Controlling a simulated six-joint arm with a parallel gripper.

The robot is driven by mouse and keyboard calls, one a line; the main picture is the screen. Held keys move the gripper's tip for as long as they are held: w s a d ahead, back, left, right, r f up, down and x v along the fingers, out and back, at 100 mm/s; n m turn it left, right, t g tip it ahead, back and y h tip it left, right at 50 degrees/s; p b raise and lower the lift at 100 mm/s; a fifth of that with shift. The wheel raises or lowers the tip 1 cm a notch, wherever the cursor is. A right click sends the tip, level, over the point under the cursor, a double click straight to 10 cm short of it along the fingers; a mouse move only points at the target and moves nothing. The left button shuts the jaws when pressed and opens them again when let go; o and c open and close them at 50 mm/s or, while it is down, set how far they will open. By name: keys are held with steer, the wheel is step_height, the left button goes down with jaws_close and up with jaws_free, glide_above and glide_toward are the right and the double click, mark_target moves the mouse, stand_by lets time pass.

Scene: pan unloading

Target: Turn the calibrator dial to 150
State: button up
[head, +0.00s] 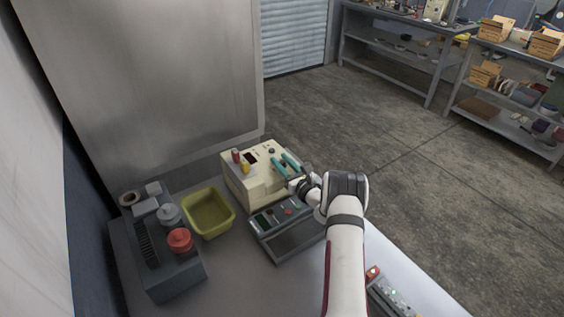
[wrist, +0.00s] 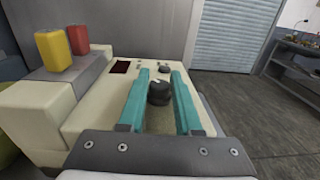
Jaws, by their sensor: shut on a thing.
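The calibrator (head: 238,183) is a cream box on the bench in the head view; its top also fills the middle of the wrist view (wrist: 110,86). The dial (wrist: 158,93), a dark round knob with a pale mark, stands on its top between my two teal fingers. My gripper (wrist: 160,76) is shut on the dial, one finger on each side. In the head view my gripper (head: 283,161) reaches over the calibrator's right side and I cannot make out the held dial. A dark display (wrist: 123,66) is on the panel; no number is readable.
A second small knob (wrist: 164,69) sits beyond my fingertips. Red (wrist: 79,40) and yellow (wrist: 54,49) plugs stand on the calibrator's left part. A grey instrument (head: 290,240) lies in front, with a yellow bin (head: 190,222) and a dark rack (head: 180,285) to the left.

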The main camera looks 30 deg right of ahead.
jaws_close()
steer(key=m+h, duration=0.1)
steer(key=h, duration=0.1)
steer(key=shift+w+a+m+h, duration=0.1)
steer(key=shift+a+m+h, duration=0.05)
steer(key=shift+m+h, duration=0.25)
steer(key=shift+m+g+h, duration=0.8)
steer(key=shift+m+h, duration=0.4)
steer(key=shift+h, duration=0.6)
steer(key=o, duration=1)
jaws_free()
steer(key=shift+c, duration=0.2)
steer(key=v, duration=1.6)
